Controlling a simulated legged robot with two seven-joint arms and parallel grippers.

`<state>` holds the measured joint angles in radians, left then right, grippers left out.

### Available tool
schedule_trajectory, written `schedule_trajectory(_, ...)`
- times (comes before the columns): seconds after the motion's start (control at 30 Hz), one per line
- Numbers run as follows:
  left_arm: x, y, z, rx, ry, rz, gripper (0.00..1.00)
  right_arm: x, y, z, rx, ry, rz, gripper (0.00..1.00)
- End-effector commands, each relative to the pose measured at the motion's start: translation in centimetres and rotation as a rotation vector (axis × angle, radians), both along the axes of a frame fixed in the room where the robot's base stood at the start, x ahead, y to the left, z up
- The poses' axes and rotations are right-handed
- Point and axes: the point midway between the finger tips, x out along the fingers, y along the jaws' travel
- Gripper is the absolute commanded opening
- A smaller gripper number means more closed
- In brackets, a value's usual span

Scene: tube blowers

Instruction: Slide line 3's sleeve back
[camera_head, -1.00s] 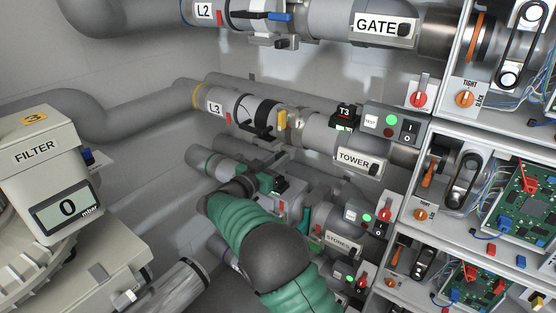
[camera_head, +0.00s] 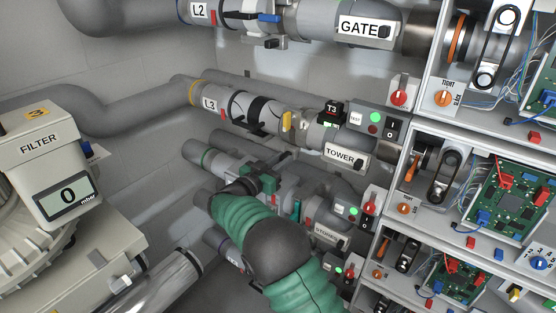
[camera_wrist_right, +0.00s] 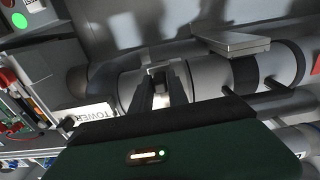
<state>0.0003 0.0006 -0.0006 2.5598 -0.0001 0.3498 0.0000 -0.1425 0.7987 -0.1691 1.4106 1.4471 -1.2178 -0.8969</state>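Line 3's pipe, with the L3 label (camera_head: 210,104), crosses the middle of the head view. My right gripper (camera_head: 278,160) reaches up from below. In the right wrist view its dark fingers (camera_wrist_right: 163,85) stand on either side of a small grey block on the sleeve and appear closed on it; contact is partly hidden. My left gripper is not in view.
Line 2's pipe with the GATE label (camera_head: 362,28) runs above. The T3 box (camera_head: 330,113) and a switch box (camera_head: 375,120) stand just right of the sleeve. Open shelves with circuit boards (camera_head: 513,195) fill the right. The filter unit (camera_head: 42,150) is at left.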

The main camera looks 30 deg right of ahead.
Motion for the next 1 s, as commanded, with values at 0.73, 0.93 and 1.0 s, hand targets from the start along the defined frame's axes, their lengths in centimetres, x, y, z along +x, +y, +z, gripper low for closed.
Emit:
schedule_trajectory(0.73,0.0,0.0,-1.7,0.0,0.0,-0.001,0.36,-2.1,5.9,-0.3,0.003,-0.002,0.016,0.4)
schedule_trajectory(0.93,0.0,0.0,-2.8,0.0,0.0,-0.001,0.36,-4.6,11.0,-0.3,0.006,-0.004,0.013,0.4)
schedule_trajectory(1.0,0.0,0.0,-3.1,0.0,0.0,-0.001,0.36,-5.2,12.5,-0.3,0.006,-0.004,0.012,0.4)
